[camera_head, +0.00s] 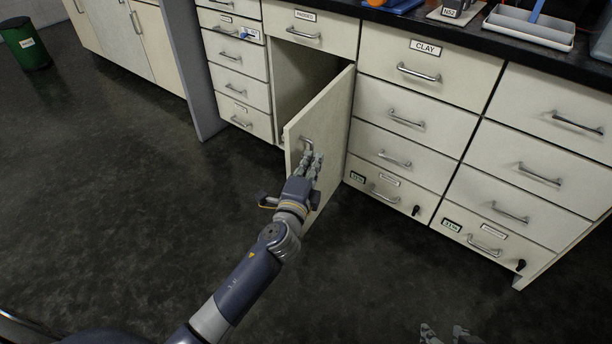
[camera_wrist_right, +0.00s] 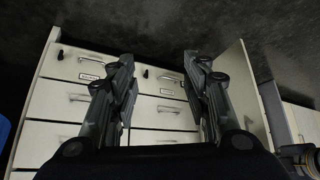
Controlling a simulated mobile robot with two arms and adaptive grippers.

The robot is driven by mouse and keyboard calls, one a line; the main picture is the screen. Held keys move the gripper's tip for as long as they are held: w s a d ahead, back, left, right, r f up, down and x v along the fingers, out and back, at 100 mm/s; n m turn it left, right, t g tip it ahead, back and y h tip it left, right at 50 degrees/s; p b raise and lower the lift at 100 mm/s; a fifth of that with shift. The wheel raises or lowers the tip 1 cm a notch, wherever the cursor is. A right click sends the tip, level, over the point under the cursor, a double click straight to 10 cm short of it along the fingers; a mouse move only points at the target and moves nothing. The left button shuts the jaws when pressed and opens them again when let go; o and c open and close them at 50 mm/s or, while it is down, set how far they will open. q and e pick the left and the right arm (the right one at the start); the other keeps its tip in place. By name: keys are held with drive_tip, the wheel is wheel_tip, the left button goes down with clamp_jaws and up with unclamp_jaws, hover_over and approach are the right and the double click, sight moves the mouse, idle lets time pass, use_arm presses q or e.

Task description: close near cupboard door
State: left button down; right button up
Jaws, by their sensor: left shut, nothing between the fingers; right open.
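The near cupboard door (camera_head: 334,117) stands ajar, swung out from the cabinet front, with a dark gap into the cupboard behind it. My left gripper (camera_head: 312,160) is shut and empty, at the outer face of the door close to its handle (camera_head: 306,142). Whether it touches the door cannot be told. The door also shows in the right wrist view (camera_wrist_right: 240,75), right of my right gripper. My right gripper (camera_wrist_right: 157,66) is open and empty in front of the drawers. In the head view only its fingertips show at the bottom edge.
Closed drawers with metal handles, one labelled CLAY (camera_head: 425,47), stand right of the door. More drawers (camera_head: 240,85) stand left. A black worktop (camera_head: 450,35) holds a grey tray (camera_head: 530,27). A green bin (camera_head: 24,45) stands far left. The dark floor (camera_head: 130,200) is clear.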

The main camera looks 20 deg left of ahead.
sight(298, 153)
use_arm(q)
drive_tip(key=shift+w+a, duration=0.4)
drive_tip(key=shift+a, duration=0.25)
drive_tip(key=shift+w+a, duration=0.35)
drive_tip(key=shift+a, duration=0.3)
drive_tip(key=shift+w+a, duration=0.4)
drive_tip(key=shift+a, duration=0.25)
drive_tip(key=shift+a, duration=0.15)
